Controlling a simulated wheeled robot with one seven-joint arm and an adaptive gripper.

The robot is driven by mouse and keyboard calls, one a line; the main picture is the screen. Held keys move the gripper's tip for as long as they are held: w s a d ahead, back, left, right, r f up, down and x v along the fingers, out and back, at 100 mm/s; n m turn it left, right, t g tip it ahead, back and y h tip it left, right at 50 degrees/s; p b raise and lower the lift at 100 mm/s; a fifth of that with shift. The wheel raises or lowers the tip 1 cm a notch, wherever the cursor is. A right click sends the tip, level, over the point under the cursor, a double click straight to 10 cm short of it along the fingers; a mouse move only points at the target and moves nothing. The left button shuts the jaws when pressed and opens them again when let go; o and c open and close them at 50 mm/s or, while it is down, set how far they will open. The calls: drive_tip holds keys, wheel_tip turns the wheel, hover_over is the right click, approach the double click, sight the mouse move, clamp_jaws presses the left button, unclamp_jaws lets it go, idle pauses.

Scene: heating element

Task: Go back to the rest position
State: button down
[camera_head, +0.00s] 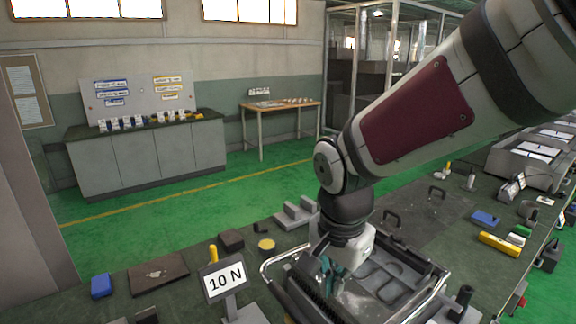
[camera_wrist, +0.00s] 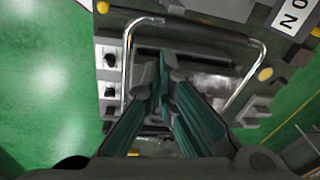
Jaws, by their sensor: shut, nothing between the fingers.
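My gripper (camera_head: 338,270) hangs over the dark grey tray (camera_head: 378,258) with metal side handles at the front of the workbench. In the wrist view its teal fingers (camera_wrist: 160,85) are together with nothing between them. The tray's metal handle (camera_wrist: 128,75) shows beside the fingers in that view. My arm comes in from the upper right of the head view and bends down to the tray. The fingertips are partly hard to see against the tray, and I cannot tell whether they touch it.
A "10 N" sign (camera_head: 224,281) stands just left of the tray. A blue block (camera_head: 101,286) and a brown plate (camera_head: 158,273) lie further left. A yellow block (camera_head: 500,245) and several small parts lie on the right. Green floor is open behind the bench.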

drive_tip(key=s+d+r+n+t, duration=0.3)
drive_tip(key=s+d+r+n, duration=0.6)
drive_tip(key=s, duration=0.3)
drive_tip(key=shift+s+d+r+t, duration=0.25)
drive_tip(key=shift+d+r+t, duration=0.15)
drive_tip(key=shift+d+r, duration=0.4)
